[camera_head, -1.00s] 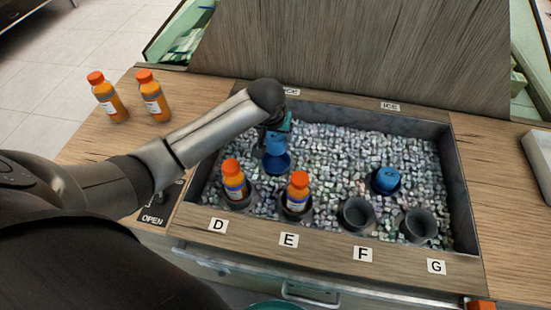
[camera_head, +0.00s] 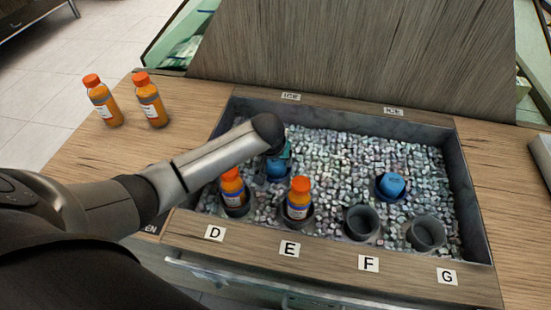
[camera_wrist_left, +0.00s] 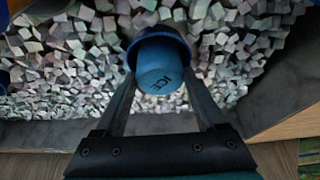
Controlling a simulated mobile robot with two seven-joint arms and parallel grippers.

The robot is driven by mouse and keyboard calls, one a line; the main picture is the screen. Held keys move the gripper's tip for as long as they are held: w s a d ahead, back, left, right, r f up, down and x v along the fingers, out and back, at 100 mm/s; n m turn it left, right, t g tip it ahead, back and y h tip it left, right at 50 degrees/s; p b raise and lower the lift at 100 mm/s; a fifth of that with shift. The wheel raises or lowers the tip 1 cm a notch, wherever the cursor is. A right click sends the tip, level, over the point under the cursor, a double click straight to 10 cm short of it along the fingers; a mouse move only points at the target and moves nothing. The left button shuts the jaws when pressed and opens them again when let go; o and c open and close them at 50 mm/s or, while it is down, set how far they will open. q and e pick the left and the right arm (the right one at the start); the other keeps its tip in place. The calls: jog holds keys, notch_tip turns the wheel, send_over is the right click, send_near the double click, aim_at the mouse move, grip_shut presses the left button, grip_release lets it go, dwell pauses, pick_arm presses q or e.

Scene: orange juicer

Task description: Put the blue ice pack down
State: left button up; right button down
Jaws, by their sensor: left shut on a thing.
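My left gripper (camera_head: 280,153) reaches over the ice bin from the left and points down. It is shut on the blue ice pack (camera_head: 276,167) at the bin's back left. In the left wrist view the pack (camera_wrist_left: 161,66), marked ICE, sits between the two fingers (camera_wrist_left: 162,92), with a dark blue rim around its far side. I cannot tell whether it rests fully in a holder. A second blue ice pack (camera_head: 391,185) stands in a dark holder at the right. My right gripper is not in view.
The bin (camera_head: 468,190) is full of ice cubes. Orange bottles stand in holders D (camera_head: 234,190) and E (camera_head: 299,199). Holders F (camera_head: 361,222) and G (camera_head: 427,234) are empty. Two more bottles (camera_head: 102,101) (camera_head: 151,99) stand on the counter at the left.

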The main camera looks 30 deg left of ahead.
aim_at(274, 168)
pick_arm(q)
jog(key=shift+f, duration=0.3)
jog(key=o, duration=1.5)
jog(key=shift+c, duration=0.2)
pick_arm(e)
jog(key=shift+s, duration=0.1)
pick_arm(q)
jog(key=shift+r, duration=0.3)
jog(key=p+v, duration=0.3)
jog(key=v, duration=0.3)
jog(key=shift+w+r, duration=0.1)
jog(key=p+v, duration=0.2)
jog(key=v, duration=0.4)
jog(key=shift+p, duration=0.3)
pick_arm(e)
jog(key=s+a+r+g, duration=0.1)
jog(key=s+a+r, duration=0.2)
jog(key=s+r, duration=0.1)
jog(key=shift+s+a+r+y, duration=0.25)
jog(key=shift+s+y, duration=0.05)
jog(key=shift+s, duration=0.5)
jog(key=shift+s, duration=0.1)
